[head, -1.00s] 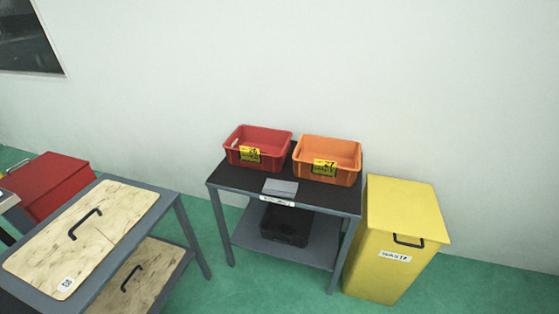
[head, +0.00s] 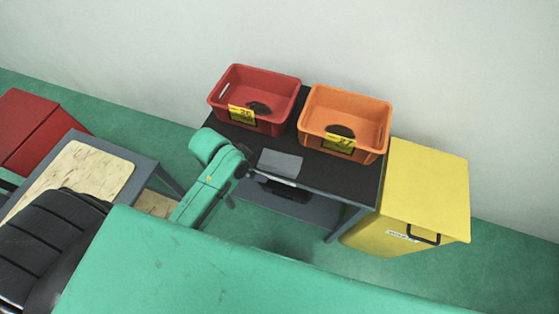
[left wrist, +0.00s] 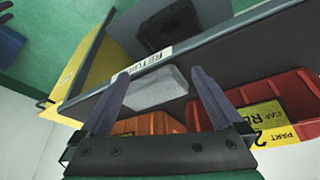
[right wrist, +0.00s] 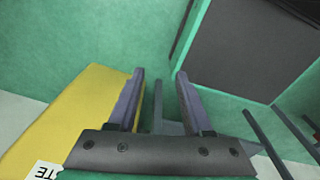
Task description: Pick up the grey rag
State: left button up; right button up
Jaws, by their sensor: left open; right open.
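The grey rag (head: 280,163) is a flat folded rectangle. It lies on the dark table top (head: 246,142) at its front edge, before the two bins. My left gripper (head: 250,172) is just left of the rag in the head view, partly hidden by my own arm. In the left wrist view the rag (left wrist: 157,88) shows between the open, empty fingers (left wrist: 160,73); I cannot tell how far above it they are. My right gripper (right wrist: 160,72) is open and empty, with floor and the yellow bin's side beyond it. It is not visible in the head view.
A red bin (head: 228,80) and an orange bin (head: 320,95), each holding something dark, stand behind the rag. A yellow waste bin (head: 430,175) stands right of the table. A label strip runs along the table's front edge. A wood-topped bench (head: 85,175) is at left.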

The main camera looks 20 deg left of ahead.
aim_at(279, 161)
pick_arm(q)
jog(key=w+d+r+m, duration=0.1)
jog(key=w+m, duration=0.1)
jog(key=w+d+r+m+h, duration=0.1)
jog(key=m, duration=0.1)
jog(key=w+d+r+m+g+h, duration=0.1)
jog(key=w+r+m, duration=0.1)
jog(key=shift+w+d+r+m, duration=0.1)
jog(key=shift+w+d+m, duration=0.2)
jog(key=a+r+m+g, duration=0.3)
jog(key=r+m, duration=0.3)
jog(key=x, duration=0.4)
jog(key=w+p+x, duration=0.1)
jog(key=x, duration=0.4)
jog(key=p+x, duration=0.1)
jog(key=x, duration=0.4)
jog(key=shift+w+f, duration=0.15)
jog(key=shift+w, duration=0.1)
jog(key=c, duration=1.1)
notch_tip(279, 161, up, 20)
jog(key=shift+r+b, duration=0.1)
jog(key=shift+b, duration=0.2)
pick_arm(e)
jog(key=shift+w+r, duration=0.55)
jog(key=shift+r, duration=0.25)
